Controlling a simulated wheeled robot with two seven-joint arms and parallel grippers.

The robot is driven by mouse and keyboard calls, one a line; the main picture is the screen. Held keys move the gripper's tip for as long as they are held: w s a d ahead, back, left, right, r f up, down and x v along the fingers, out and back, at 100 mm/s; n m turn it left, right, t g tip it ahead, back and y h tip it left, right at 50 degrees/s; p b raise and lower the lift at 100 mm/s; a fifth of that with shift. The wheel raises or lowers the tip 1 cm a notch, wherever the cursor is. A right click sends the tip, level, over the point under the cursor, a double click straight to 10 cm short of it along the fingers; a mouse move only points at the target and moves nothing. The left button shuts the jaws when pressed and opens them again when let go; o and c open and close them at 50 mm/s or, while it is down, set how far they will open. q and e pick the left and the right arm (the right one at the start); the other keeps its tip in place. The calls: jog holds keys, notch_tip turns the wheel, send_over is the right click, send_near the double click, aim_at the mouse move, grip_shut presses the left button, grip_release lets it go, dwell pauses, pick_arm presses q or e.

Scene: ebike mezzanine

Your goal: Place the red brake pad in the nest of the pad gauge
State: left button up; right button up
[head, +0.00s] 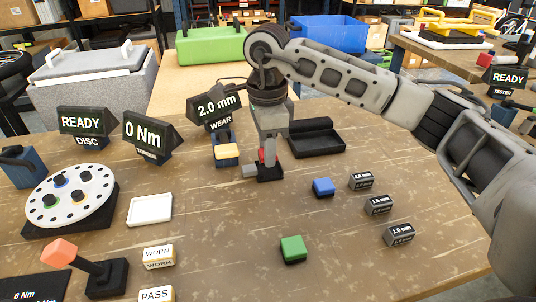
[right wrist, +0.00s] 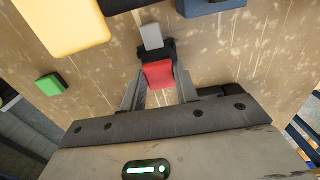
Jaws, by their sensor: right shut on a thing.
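My right gripper (head: 268,148) points down and is shut on the red brake pad (right wrist: 158,74). Only a sliver of the pad (head: 261,155) shows in the head view. The pad is at the small black nest (head: 270,173) of the pad gauge, which has a grey block (head: 250,171) at its left. In the right wrist view the nest (right wrist: 155,50) and grey block (right wrist: 151,37) lie just beyond the pad. I cannot tell whether the pad touches the nest floor. The gauge display (head: 216,107) reads 2.0 mm WEAR. My left gripper is not in view.
A yellow-topped block (head: 227,152) stands left of the nest, and a black tray (head: 316,138) behind right. Blue (head: 323,187) and green (head: 293,248) pads and several grey marked blocks (head: 378,205) lie to the right. A white tray (head: 150,209) and disc fixture (head: 70,200) are left.

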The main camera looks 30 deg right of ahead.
jog(key=shift+s+f, duration=0.1)
jog(key=shift+f, duration=1.1)
jog(key=shift+f, duration=0.2)
jog(key=o, duration=1)
jog(key=shift+c, duration=0.2)
jog(key=shift+r, duration=0.15)
notch_tip(320, 180, up, 12)
